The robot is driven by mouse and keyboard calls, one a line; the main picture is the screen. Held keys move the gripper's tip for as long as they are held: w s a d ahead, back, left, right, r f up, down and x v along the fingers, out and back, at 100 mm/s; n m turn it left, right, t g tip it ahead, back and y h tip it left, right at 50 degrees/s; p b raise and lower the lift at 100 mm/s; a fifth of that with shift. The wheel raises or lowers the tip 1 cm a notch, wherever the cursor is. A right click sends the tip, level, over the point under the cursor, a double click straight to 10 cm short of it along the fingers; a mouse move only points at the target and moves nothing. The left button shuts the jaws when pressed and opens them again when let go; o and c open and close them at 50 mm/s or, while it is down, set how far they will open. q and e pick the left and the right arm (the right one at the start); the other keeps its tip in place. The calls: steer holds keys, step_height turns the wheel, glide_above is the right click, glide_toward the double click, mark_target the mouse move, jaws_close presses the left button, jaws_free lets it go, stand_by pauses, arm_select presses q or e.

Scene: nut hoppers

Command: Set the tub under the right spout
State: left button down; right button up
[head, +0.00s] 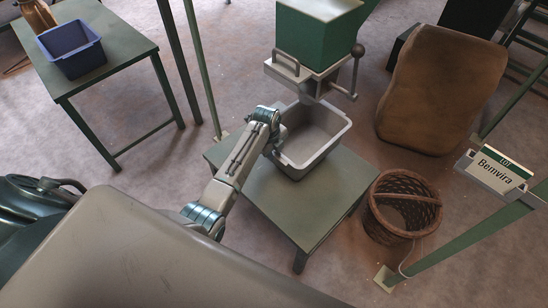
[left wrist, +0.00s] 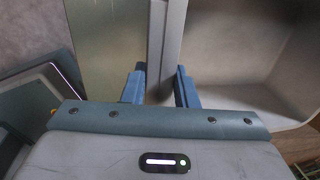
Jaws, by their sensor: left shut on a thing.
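A grey open tub (head: 327,154) stands upright on a low green table (head: 290,212) and looks empty inside. A green hopper (head: 318,38) with a grey spout (head: 311,92) hangs over it; in the head view the spout overlaps the tub's far side. I cannot tell whether it is centred over the tub. My left gripper (head: 273,143) is at the tub's left wall. In the left wrist view its two blue fingers (left wrist: 160,88) are shut on the tub's rim (left wrist: 163,45), one on each side. My right gripper is not in view.
A blue bin (head: 71,50) sits on another green table (head: 118,65) at upper left. A brown sack (head: 440,90) stands at the right. A wicker basket (head: 402,206) is on the floor beside the low table. A sign (head: 498,172) reading "Lot Bemvira" is on a green post.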

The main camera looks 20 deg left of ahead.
arm_select(q)
step_height(320, 180, down, 3)
steer(key=shift+s+f, duration=0.1)
steer(key=shift+f, duration=0.1)
steer(key=c, duration=1.1)
jaws_free()
steer(key=shift+c, duration=0.2)
step_height(320, 180, up, 12)
steer(key=s+p, duration=0.1)
steer(key=s, duration=0.1)
steer(key=s+a+f+n, duration=0.1)
steer(key=s+f+n, duration=0.6)
steer(key=f, duration=0.4)
steer(key=s+a+f+n, duration=0.1)
steer(key=s+f+n, duration=0.3)
steer(key=s+f, duration=0.6)
steer(key=s+f+n, duration=0.5)
steer(key=s+f, duration=0.2)
steer(key=s, duration=0.4)
steer(key=s+a+f+n+y, duration=0.1)
steer(key=s+f+n, duration=0.4)
steer(key=s, duration=0.7)
steer(key=shift+s+f+n, duration=0.25)
steer(key=shift+f+n, duration=0.05)
steer(key=shift+f, duration=0.65)
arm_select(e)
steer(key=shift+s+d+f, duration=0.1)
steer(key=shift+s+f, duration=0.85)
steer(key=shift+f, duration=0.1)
